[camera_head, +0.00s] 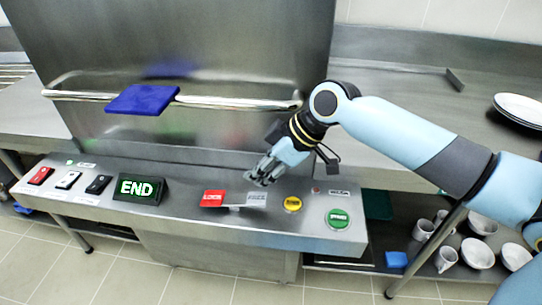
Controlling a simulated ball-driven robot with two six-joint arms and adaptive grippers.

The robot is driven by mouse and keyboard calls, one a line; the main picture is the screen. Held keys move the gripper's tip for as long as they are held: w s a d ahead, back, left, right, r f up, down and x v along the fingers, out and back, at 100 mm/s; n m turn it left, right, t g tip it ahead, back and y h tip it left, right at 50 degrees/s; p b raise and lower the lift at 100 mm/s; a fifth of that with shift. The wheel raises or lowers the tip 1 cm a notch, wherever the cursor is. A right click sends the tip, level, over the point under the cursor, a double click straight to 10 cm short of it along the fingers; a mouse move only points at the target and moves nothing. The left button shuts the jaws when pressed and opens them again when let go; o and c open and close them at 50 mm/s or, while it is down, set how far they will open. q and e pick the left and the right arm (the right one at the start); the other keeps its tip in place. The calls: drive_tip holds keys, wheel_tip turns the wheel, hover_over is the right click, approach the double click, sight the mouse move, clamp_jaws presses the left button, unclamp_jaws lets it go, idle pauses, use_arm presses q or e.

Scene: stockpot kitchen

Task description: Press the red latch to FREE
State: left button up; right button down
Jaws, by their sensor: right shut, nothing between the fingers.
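The red latch (213,198) is on the sloping front panel, with a red plate on its left side whose lettering looks like "LOCK". Its grey plate marked FREE (257,198) is just to the right. My right gripper (262,180) is shut and empty, pointing down just above and behind the FREE plate. I cannot tell whether the fingertips touch the plate. My left gripper is not in view.
A yellow button (292,204) and a green button (338,218) sit right of the latch. A black END display (139,188) and several small switches are to the left. A blue pad (142,99) hangs on the rail behind. Crockery stands on the lower shelf at right.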

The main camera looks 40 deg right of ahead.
sight(234, 199)
drive_tip(key=shift+x, duration=1.4)
drive_tip(key=shift+s+d+f+p, duration=0.3)
drive_tip(key=shift+s+d+f, duration=0.35)
drive_tip(key=shift+f, duration=0.15)
drive_tip(key=shift+a+r, duration=0.1)
